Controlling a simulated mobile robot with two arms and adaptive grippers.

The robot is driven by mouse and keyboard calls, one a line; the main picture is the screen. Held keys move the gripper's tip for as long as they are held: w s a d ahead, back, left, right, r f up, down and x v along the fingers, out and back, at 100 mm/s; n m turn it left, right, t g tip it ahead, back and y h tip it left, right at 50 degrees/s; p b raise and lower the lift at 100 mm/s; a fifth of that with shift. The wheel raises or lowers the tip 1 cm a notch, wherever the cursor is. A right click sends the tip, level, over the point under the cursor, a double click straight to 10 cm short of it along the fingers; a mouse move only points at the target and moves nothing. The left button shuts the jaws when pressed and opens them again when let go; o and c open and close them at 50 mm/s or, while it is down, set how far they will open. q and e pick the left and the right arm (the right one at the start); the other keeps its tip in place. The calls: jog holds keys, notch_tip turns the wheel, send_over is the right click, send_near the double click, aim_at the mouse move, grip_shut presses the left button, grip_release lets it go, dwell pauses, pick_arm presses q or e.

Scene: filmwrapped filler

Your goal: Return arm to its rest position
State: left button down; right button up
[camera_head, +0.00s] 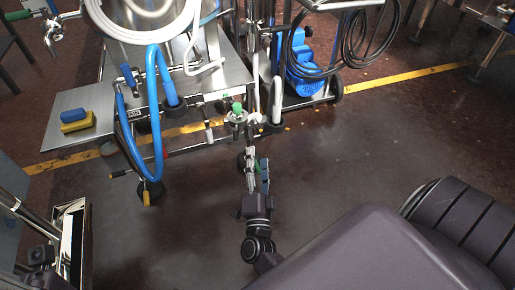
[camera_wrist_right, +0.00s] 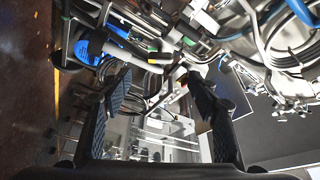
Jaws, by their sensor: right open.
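My right arm reaches in from the lower right of the head view. Its gripper (camera_head: 257,168) points away from me, over the dark floor just in front of the metal machine. In the wrist view the two black fingers of the right gripper (camera_wrist_right: 162,92) stand wide apart with nothing held between them. Pipes and fittings of the machine show beyond the fingers. I do not see my left gripper in either view.
The metal machine (camera_head: 225,75) carries a blue hose (camera_head: 157,120) and a side shelf with blue and yellow sponges (camera_head: 76,120). A wheeled cart with a blue motor (camera_head: 305,68) stands behind. The floor (camera_head: 370,140) to the right is clear.

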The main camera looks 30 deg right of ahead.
jog(key=shift+s+a, duration=0.15)
jog(key=shift+s, duration=0.05)
dwell(0.4)
